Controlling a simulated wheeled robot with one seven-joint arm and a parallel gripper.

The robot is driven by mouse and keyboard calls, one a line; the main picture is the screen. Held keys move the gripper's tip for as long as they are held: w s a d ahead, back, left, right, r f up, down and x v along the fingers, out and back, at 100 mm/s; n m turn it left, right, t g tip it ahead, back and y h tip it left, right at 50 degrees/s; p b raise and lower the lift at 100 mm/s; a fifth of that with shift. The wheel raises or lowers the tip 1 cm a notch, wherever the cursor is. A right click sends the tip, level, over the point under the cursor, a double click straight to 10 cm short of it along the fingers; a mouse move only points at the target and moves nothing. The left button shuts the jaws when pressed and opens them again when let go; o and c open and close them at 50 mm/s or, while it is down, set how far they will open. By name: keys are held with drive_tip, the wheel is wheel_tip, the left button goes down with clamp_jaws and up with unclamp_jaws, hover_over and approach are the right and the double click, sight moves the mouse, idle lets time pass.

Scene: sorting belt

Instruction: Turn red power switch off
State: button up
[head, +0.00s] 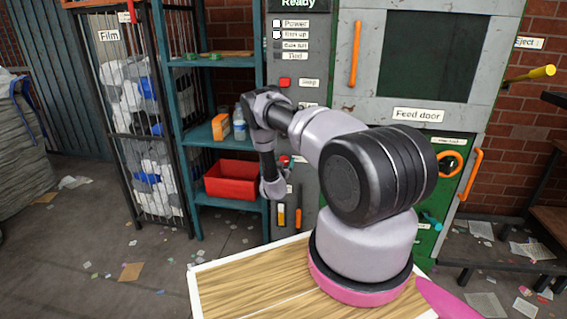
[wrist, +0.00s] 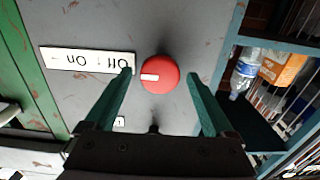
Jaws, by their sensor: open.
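The red power switch (wrist: 165,71) is a round knob on a grey panel (wrist: 200,30) in the wrist view. A short white mark on it points left in that view. A white label (wrist: 87,60), upside down, reads On and Off beside the knob. My gripper (wrist: 160,80) is open, its two teal fingers on either side of the knob with gaps to both. I cannot tell how deep the fingertips reach. In the head view my arm hides most of the knob area and the gripper on the grey cabinet (head: 305,75).
A teal shelf (head: 197,100) with a red bin (head: 230,178), bottles and an orange box (head: 221,127) stands left of the cabinet. A feed door (head: 375,105) with orange handle (head: 355,53) is at right. A panel above reads Ready, with Power and another indicator light white.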

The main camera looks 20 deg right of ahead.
drive_tip(key=c, duration=1.3)
drive_tip(key=shift+c, duration=0.2)
drive_tip(key=n, duration=0.4)
drive_tip(key=shift+a, duration=0.15)
drive_tip(key=n, duration=0.4)
drive_tip(key=shift+f+n, duration=0.1)
drive_tip(key=shift+n, duration=0.2)
drive_tip(key=shift+w+f+n, duration=0.1)
drive_tip(key=shift+n, duration=2.25)
drive_tip(key=shift+f+n, duration=0.1)
drive_tip(key=shift+n, duration=2.25)
drive_tip(key=shift+a, duration=0.1)
